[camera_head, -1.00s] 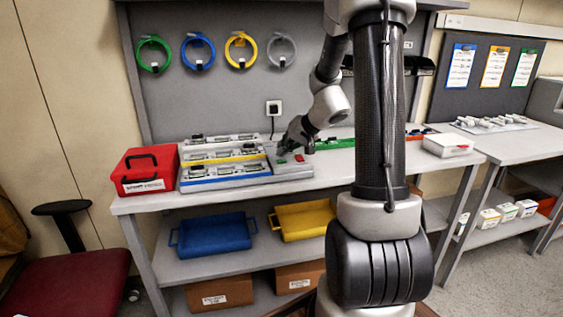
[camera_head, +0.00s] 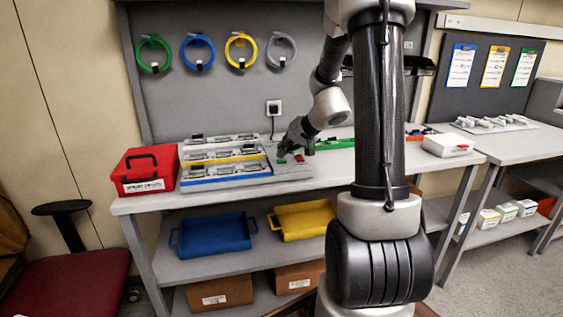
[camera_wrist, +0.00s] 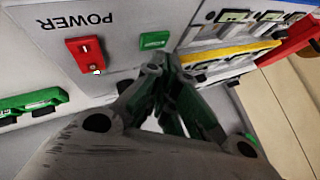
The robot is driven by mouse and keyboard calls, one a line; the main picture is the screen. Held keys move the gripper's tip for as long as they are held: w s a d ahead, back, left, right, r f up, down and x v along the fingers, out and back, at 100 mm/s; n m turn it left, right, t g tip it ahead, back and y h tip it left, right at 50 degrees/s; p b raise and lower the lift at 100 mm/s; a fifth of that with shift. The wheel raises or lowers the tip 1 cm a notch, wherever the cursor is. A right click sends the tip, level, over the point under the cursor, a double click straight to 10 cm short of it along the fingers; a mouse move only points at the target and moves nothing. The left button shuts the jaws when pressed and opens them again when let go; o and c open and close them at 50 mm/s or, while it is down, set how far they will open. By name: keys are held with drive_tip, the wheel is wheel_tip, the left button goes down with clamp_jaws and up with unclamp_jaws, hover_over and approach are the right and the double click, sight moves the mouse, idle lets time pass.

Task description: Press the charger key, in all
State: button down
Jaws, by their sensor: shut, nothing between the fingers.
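The charger is a grey unit (camera_head: 293,172) at the right end of the racks on the bench. Its top carries a red key (camera_wrist: 85,54) and a green key (camera_wrist: 154,40), with the word POWER printed by the red one. In the head view the red key (camera_head: 299,158) shows just below my gripper (camera_head: 284,152). In the wrist view my gripper (camera_wrist: 165,66) is shut and empty, its tips close to the green key. I cannot tell whether the tips touch the panel or whether a key is pressed down.
Racks with yellow (camera_head: 222,160) and blue (camera_head: 228,180) strips hold several small devices left of the charger. A red case (camera_head: 145,171) stands at the bench's left end. A green rail (camera_head: 335,143) lies to the right. A wall socket (camera_head: 273,108) is behind.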

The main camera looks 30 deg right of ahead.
sight(284, 159)
drive_tip(key=shift+f, duration=0.55)
idle(0.6)
drive_tip(key=shift+r, duration=0.8)
drive_tip(key=shift+r, duration=2.5)
